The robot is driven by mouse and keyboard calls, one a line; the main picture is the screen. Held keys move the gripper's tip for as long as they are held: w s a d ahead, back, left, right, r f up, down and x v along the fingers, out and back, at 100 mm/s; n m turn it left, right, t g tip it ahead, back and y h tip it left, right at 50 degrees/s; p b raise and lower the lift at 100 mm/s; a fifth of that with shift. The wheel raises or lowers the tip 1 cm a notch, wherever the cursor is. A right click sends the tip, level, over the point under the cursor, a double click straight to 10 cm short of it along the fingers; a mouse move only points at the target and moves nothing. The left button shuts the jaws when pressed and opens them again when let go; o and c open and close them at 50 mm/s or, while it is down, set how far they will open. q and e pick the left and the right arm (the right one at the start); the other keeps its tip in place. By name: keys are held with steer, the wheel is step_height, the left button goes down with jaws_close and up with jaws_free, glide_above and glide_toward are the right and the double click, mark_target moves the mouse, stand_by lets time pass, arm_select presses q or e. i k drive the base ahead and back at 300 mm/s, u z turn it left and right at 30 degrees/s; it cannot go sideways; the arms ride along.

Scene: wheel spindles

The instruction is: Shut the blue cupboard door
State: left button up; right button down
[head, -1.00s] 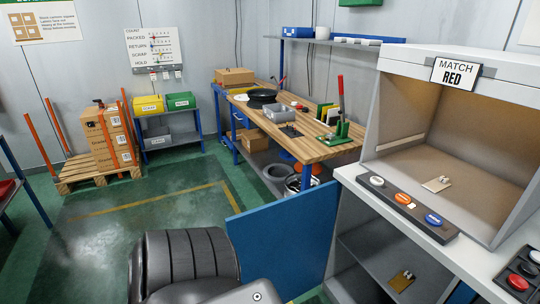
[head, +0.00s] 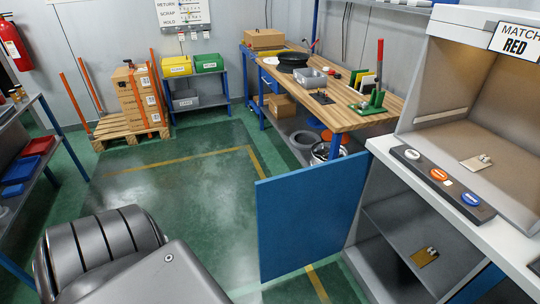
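The blue cupboard door (head: 308,218) stands open at the left side of the grey and white cabinet (head: 400,215), swung out over the green floor. Its flat blue face shows whole. Behind it the cupboard's shelves are exposed, with a small brass-coloured piece (head: 425,256) on one shelf. Dark ribbed and grey parts of my own arm fill the lower left, to the left of the door and apart from it in the picture. Neither gripper's fingers show.
A worktop with a dark button panel (head: 440,186) lies above the cupboard. A wooden workbench (head: 345,112) stands behind the door. A pallet (head: 130,134) with boxes and a shelf rack (head: 40,180) stand left. The floor between is clear.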

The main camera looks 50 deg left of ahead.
mark_target(305, 216)
steer(key=u, duration=2.6)
steer(key=i, duration=3.15)
steer(key=z, duration=4)
steer(key=i, duration=0.45)
steer(key=z, duration=0.2)
